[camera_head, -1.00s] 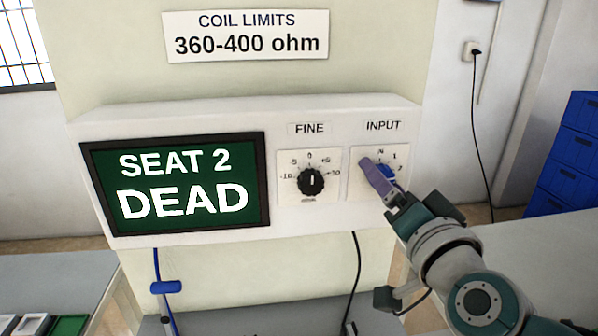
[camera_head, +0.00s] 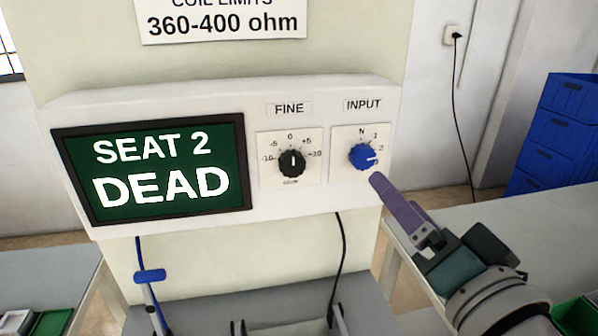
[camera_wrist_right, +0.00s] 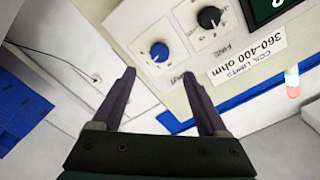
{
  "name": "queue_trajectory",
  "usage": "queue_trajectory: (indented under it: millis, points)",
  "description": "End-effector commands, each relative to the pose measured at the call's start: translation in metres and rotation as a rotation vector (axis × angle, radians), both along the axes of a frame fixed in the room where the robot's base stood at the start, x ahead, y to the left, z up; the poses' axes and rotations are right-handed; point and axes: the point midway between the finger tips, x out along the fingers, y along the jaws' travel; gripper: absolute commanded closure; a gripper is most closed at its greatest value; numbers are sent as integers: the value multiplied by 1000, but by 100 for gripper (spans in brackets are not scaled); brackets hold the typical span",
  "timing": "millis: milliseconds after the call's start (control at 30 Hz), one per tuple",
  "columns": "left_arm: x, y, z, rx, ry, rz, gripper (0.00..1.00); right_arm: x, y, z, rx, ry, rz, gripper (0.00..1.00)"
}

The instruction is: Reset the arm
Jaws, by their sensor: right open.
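My right gripper (camera_head: 378,180) is in front of the meter box, just below and right of the blue INPUT knob (camera_head: 364,156), apart from it. In the right wrist view the gripper (camera_wrist_right: 160,80) has its two purple fingers spread and empty, with the blue knob (camera_wrist_right: 159,51) beyond the gap. The INPUT knob's white mark points toward 2. The black FINE knob (camera_head: 291,163) points up near 0. The green screen (camera_head: 158,168) reads "SEAT 2 DEAD". My left gripper is not in view.
The white meter box (camera_head: 230,95) is mounted on a pale column under a limits sign (camera_head: 222,25) reading 360-400 ohm. Blue crates (camera_head: 565,140) stand at the right, behind a pale table (camera_head: 480,230). A black cable (camera_head: 341,260) hangs below the box.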

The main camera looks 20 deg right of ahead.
Motion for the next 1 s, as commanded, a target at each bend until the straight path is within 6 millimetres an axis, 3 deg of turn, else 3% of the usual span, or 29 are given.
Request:
queue_trajectory:
  millis: [400,467,633,700,800,1000]
  points:
    - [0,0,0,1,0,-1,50,2,5,0,-8,13,26,24]
    - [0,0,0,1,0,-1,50,3,16,-1,-26,41,77,24]
    - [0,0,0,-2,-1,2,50,-2,74,-15,-162,247,366,24]
    - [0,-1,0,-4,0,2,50,-17,96,-28,-247,380,495,24]
    - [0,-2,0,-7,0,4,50,-47,110,-48,-366,585,635,24]
    - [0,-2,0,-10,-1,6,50,-113,97,-70,-545,969,759,24]
